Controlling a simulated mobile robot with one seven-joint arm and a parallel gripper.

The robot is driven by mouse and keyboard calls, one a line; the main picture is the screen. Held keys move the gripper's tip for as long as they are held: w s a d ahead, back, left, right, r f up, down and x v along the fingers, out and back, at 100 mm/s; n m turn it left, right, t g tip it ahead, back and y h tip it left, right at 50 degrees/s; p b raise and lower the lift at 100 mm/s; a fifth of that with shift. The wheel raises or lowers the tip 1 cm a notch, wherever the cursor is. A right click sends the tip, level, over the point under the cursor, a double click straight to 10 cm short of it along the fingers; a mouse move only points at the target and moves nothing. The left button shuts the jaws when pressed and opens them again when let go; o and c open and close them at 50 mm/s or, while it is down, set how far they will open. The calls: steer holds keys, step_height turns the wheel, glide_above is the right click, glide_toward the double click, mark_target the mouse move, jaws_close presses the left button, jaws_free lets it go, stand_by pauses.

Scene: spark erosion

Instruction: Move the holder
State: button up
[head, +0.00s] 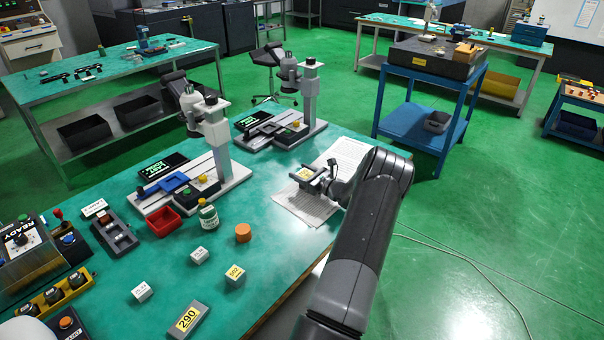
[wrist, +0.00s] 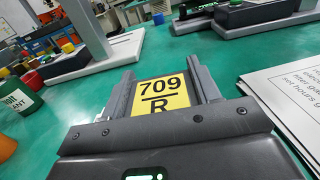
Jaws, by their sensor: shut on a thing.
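A holder with a yellow label reading 709 R (wrist: 160,97) sits between the two fingers of my gripper (wrist: 145,62) in the wrist view. In the head view the holder (head: 304,174) shows small at the end of my arm, over printed white sheets (head: 306,207). My gripper (head: 313,178) is shut on it. The fingers hide the holder's sides, and I cannot tell how far it is above the table. Other labelled blocks stand on the table: one reads 502 (head: 235,275), one reads 290 (head: 187,319).
Two column instruments (head: 217,150) (head: 308,90) stand behind on the green table (head: 270,290). A red bin (head: 163,221), a green bottle (head: 208,216) and an orange cylinder (head: 243,232) stand left of my gripper. A blue cart (head: 412,125) is beyond the table at the right.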

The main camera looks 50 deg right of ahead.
steer(key=shift+a, duration=10.05)
steer(key=shift+c, duration=0.2)
steer(key=o, duration=1.3)
steer(key=s, duration=1.1)
steer(key=shift+w+a, duration=0.1)
